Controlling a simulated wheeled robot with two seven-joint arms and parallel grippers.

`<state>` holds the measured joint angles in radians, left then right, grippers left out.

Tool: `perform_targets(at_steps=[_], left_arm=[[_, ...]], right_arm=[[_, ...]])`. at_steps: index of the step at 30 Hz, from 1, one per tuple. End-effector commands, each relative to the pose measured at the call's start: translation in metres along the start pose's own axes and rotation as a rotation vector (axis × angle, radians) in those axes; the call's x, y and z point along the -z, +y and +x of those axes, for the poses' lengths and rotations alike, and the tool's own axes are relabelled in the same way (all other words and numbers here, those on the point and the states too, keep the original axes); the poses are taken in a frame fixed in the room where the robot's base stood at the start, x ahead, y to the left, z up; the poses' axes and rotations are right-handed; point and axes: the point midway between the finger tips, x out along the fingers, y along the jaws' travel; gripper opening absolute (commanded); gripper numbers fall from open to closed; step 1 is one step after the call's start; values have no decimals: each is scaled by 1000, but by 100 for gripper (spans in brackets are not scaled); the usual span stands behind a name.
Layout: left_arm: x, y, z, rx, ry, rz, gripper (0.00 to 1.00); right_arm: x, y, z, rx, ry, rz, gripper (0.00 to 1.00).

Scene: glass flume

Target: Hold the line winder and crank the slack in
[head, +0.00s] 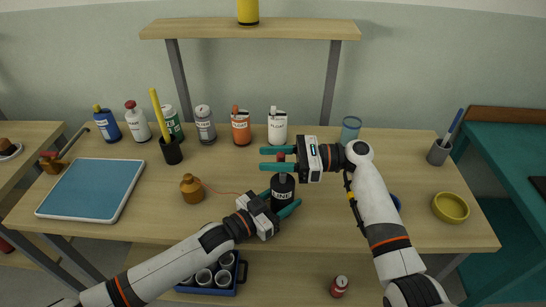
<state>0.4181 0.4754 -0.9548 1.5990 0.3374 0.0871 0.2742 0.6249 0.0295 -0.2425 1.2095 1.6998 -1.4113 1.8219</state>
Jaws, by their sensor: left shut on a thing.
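The line winder (283,194) is a dark upright cylinder with a white label, standing near the front middle of the table. A small red knob (281,157) shows at its top. My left gripper (282,204) is shut on the winder's body from the lower left. My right gripper (270,159) comes in from the right above the winder. Its teal fingers are apart, one on each side of the red knob; I cannot tell whether they touch it. A thin red line (222,192) runs from a brown weight-like pot (192,189) toward the winder, looking nearly straight.
Several bottles, including an orange one (241,128), stand along the back of the table. A blue tray (93,188) lies left, near a dark cup (171,151) with a yellow stick. A yellow bowl (450,208) and grey cup (438,153) are at right. A shelf (250,30) spans above.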

Motion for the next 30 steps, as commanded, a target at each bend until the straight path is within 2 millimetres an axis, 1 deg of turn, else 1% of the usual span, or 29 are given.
perform_targets(at_steps=[1,6,8,14,20,26,30], left_arm=[[-1,0,0,0,-2,0,25],[-1,0,0,0,-2,0,25],[-1,0,0,0,-2,0,25],[-1,0,0,0,-2,1,25],[-1,0,0,1,-2,1,25],[-1,0,0,1,-2,2,25],[-1,-1,0,1,-2,2,25]], right_arm=[[0,0,0,0,0,0,36],[0,0,0,0,0,0,9],[0,0,0,0,0,0,0],[0,0,-1,-8,0,0,0],[-1,1,-2,-64,-1,-1,0],[-1,3,-6,-194,0,-2,0],[-1,4,-10,-319,-1,-1,0]])
